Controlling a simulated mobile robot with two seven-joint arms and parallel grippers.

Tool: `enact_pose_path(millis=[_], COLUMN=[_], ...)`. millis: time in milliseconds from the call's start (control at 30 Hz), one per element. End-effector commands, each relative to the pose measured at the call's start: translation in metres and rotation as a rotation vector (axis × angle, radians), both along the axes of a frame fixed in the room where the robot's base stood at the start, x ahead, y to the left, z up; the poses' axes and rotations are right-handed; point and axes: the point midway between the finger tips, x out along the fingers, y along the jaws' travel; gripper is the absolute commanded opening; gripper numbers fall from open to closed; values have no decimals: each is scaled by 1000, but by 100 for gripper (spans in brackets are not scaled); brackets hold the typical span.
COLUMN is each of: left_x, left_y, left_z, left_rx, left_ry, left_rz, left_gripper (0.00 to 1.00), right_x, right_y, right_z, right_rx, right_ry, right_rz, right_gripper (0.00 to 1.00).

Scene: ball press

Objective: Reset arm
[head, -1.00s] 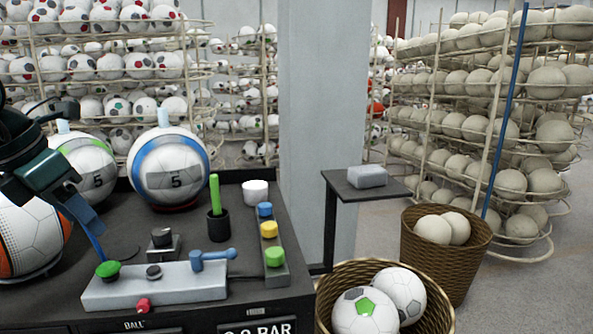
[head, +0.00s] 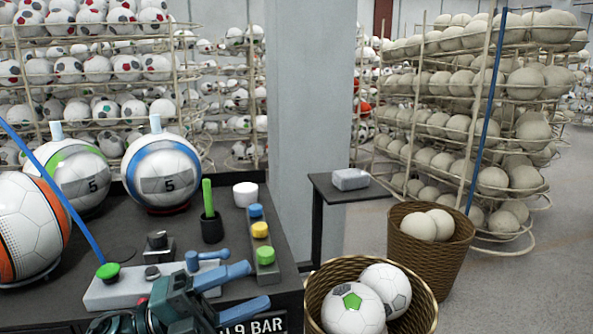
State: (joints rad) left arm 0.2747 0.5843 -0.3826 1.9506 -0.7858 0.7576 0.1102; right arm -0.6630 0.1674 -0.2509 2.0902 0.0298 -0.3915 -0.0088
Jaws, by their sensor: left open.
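My left gripper (head: 251,286) is at the front edge of the black bench (head: 121,222), its two blue fingers apart and pointing right, with nothing between them. It covers the front right part of the grey control panel (head: 105,297). The panel's blue lever (head: 206,257) shows just behind the upper finger; I cannot tell whether they touch. A green button (head: 108,271) sits at the panel's left end. My right gripper is out of view.
An orange-and-white ball (head: 32,226) and two numbered balls, green-banded (head: 78,180) and blue-banded (head: 165,172), stand on the bench. A button strip (head: 261,240) is right of the lever.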

Motion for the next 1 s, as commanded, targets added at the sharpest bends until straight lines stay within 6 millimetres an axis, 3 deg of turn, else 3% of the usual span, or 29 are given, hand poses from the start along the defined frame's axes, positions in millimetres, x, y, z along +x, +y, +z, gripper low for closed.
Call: enact_pose_path(millis=[167,267,400,533,700,1000], left_x=[18,15,-24,-72,-115,-125], left_y=[24,45,64,68,66,66], left_z=[-58,-120,-215,-275,-313,-321], left_rx=[-374,-519,-638,-678,-688,-686], left_ry=[515,839,1279,1578,1792,1837], left_rz=[288,473,706,849,938,955], left_gripper=[57,57,57,57,57,57], right_x=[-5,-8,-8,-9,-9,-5], right_y=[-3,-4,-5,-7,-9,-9], right_z=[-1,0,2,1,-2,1], right_rx=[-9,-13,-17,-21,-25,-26], right_ry=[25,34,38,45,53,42], right_rz=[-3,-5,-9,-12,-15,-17], right_gripper=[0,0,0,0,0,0])
